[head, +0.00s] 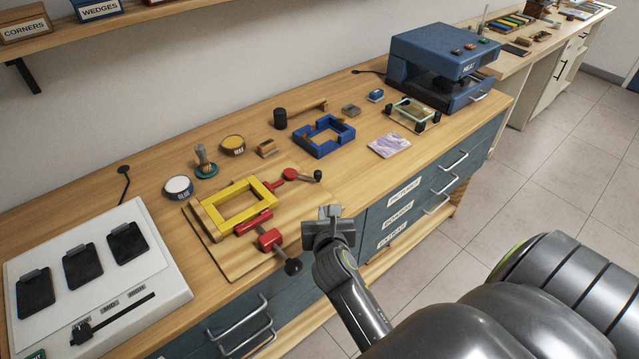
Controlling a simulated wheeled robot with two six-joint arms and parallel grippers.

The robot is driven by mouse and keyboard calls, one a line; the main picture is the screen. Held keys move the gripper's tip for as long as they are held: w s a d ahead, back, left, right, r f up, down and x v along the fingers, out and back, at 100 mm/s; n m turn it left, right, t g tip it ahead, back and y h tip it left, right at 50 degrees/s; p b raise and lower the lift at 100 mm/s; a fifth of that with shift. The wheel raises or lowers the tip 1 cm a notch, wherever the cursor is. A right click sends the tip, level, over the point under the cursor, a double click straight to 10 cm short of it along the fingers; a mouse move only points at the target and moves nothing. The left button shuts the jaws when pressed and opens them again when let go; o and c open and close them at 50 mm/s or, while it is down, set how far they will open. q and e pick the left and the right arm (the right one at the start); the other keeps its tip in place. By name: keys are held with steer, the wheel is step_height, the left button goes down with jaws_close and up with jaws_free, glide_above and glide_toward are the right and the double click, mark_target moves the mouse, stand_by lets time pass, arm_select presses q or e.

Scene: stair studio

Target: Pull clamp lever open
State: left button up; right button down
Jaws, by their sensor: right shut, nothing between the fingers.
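A yellow frame (239,208) lies on a wooden board (215,259) on the bench. One red clamp (291,175) with a dark knob (318,175) is at the frame's right corner. A second red clamp (268,239) at the frame's near side has a lever ending in a dark knob (293,267). My right gripper (328,213) is shut and empty, to the right of the near clamp and seen apart from both knobs; its exact height above the bench cannot be told. My left gripper is out of view.
A blue frame (323,149), a wax tin (233,145) and a glue tin (178,188) stand behind. A blue press (415,55) is at the back right. A white panel (160,255) with dark pads lies at left. Drawer handles (438,208) project from the bench front.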

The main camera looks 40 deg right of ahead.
glide_toward(319, 178)
steer(key=x, duration=0.5)
steer(key=shift+w+a+f+p, duration=0.1)
steer(key=shift+f+p, duration=0.15)
steer(key=shift+p, duration=0.05)
steer(key=shift+w+d, duration=0.35)
steer(key=shift+w, duration=0.25)
steer(key=shift+s, duration=0.1)
